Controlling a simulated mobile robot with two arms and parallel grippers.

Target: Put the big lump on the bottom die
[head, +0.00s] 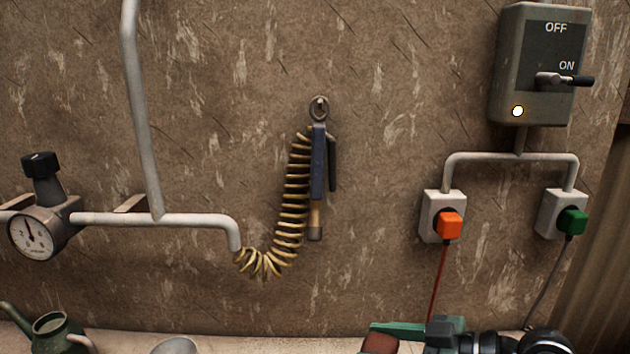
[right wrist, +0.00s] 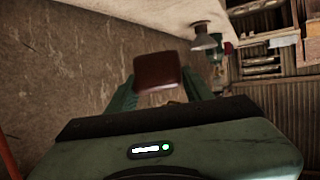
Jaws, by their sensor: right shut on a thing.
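The big lump is a smooth reddish-brown block (right wrist: 158,72) between the two green fingers of my right gripper (right wrist: 160,92) in the right wrist view. The gripper is shut on it. In the head view my right gripper (head: 384,334) comes in at the bottom right, with part of the brown lump (head: 380,344) showing at the bottom edge. The lump is held in front of the wall. I cannot make out the bottom die in either view. My left gripper is not in view.
A pale bench top (head: 270,344) runs along the wall's foot, with a green watering can (head: 50,334) at left. A gauge (head: 31,236), a coiled hose (head: 290,205), a switch box (head: 540,65) and two plugs are on the wall. Shelves (right wrist: 262,65) stand at right in the wrist view.

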